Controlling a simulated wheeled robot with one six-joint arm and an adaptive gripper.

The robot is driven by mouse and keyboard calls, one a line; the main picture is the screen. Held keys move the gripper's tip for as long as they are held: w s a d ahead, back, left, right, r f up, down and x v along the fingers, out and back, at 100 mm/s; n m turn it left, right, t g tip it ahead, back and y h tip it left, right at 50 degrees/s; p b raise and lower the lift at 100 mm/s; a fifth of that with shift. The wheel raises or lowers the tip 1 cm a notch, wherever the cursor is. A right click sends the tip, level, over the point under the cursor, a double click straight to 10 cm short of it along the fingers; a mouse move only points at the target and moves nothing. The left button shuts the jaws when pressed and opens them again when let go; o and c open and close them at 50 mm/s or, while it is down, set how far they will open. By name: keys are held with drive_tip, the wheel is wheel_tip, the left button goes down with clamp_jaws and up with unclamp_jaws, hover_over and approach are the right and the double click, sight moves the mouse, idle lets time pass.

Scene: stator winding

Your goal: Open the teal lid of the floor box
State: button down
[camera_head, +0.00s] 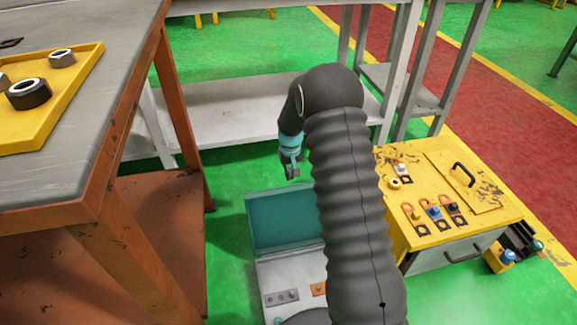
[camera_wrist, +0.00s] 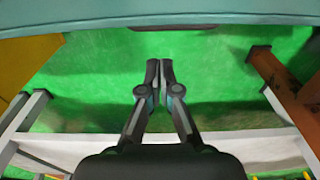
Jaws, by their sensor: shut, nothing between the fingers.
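The floor box (camera_head: 275,265) stands on the green floor in the head view, partly hidden behind my arm. Its teal lid (camera_head: 275,220) stands raised, roughly upright at the box's far side, and the pale inside of the box shows. My gripper (camera_head: 292,173) is just above and beyond the lid's upper edge, apparently clear of it. In the wrist view, the teal lid (camera_wrist: 160,18) is a band along the top. My gripper's fingers (camera_wrist: 159,64) are shut together with nothing between them.
A workbench (camera_head: 110,120) with a yellow tray of nuts (camera_head: 50,105) stands at left. A yellow cabinet (camera_head: 430,185) with parts on top is close on the right. A grey shelf (camera_head: 230,120) stands behind. Green floor shows between the lid and shelf.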

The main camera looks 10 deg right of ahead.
sight(296, 190)
drive_tip(key=s, duration=0.2)
drive_tip(key=s+r, duration=0.1)
drive_tip(key=s, duration=0.1)
idle(0.4)
drive_tip(key=shift+t, duration=0.6)
drive_tip(key=s, duration=0.1)
drive_tip(key=s+r+b, duration=0.1)
drive_tip(key=s, duration=0.3)
drive_tip(key=shift+r, duration=0.4)
drive_tip(key=w, duration=0.3)
drive_tip(key=shift+w+d+f, duration=0.1)
drive_tip(key=shift+w, duration=0.2)
wheel_tip(296, 190, up, 10)
drive_tip(key=s, duration=0.3)
drive_tip(key=shift+f+p, duration=0.15)
drive_tip(key=shift+p, duration=0.3)
